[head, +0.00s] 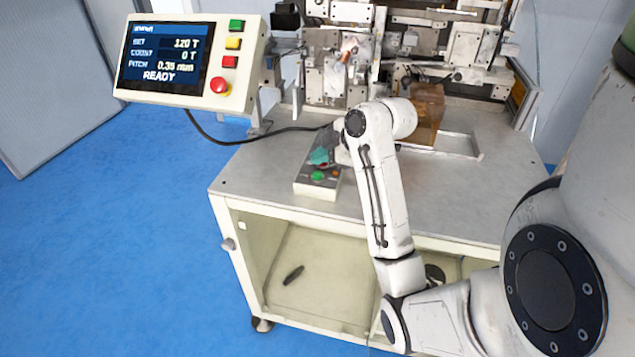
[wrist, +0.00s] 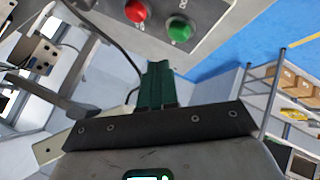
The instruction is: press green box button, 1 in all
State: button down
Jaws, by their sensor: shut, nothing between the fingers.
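The button box (head: 316,190) sits on the near left part of the metal table. Its round green button (head: 317,176) faces up, and it also shows in the wrist view (wrist: 179,29), at the top right of centre. A red button (wrist: 136,10) is beside it on the same grey face. My gripper (head: 320,156) is over the box, just behind the green button in the head view. Its green fingers (wrist: 157,80) are shut together and empty. In the wrist view the fingertips appear apart from the green button. The exact gap cannot be told.
A control panel (head: 188,60) at the upper left has a screen reading READY, square buttons and a red mushroom button. The winder machine (head: 345,45) stands behind my arm. A brown block (head: 428,105) and a tray (head: 470,152) are to the right. A cable (head: 215,140) runs behind the box.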

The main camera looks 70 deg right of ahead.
aim_at(318, 175)
jog(key=shift+f, duration=0.8)
jog(key=shift+f+b, duration=0.1)
jog(key=shift+b, duration=0.2)
dwell(1.1)
jog(key=shift+f, duration=0.3)
